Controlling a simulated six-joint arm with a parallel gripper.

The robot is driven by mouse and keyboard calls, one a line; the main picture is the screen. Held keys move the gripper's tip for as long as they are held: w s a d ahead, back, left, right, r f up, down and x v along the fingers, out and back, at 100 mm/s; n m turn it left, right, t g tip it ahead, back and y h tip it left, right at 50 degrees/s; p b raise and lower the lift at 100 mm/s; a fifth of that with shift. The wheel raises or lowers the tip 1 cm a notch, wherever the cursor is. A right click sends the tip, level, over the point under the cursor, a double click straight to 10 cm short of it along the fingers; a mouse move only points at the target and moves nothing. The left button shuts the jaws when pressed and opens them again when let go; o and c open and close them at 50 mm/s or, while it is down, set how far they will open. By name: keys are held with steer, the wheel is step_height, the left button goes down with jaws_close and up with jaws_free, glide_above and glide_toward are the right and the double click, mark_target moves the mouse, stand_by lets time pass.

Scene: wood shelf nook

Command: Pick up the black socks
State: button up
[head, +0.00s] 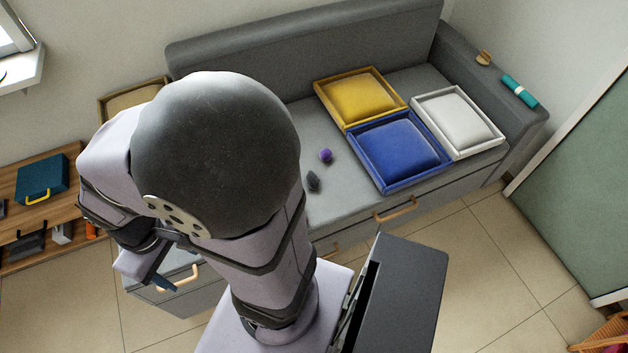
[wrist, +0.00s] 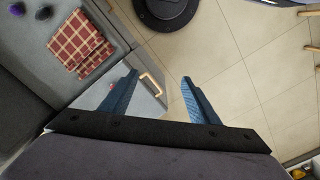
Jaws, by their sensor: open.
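A small dark bundle, which looks like the black socks (head: 313,181), lies on the grey sofa seat near its front edge. It also shows at the top left of the wrist view (wrist: 44,13). My gripper (wrist: 159,77) is open and empty, its two blue fingers wide apart. In the wrist view it points past the sofa's front, over the drawer handle and tiled floor, away from the dark bundle. In the head view only a blue fingertip (head: 163,283) shows at the lower left; my arm hides the rest.
A purple ball-like item (head: 325,155) lies just behind the bundle. A red checkered cloth (wrist: 80,43) lies on the seat, hidden in the head view. Yellow (head: 359,97), blue (head: 392,151) and white (head: 457,121) cushioned trays stand at the right. A wooden shelf (head: 58,178) is at left.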

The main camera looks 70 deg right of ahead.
mark_target(311, 176)
steer(key=shift+o, duration=0.6)
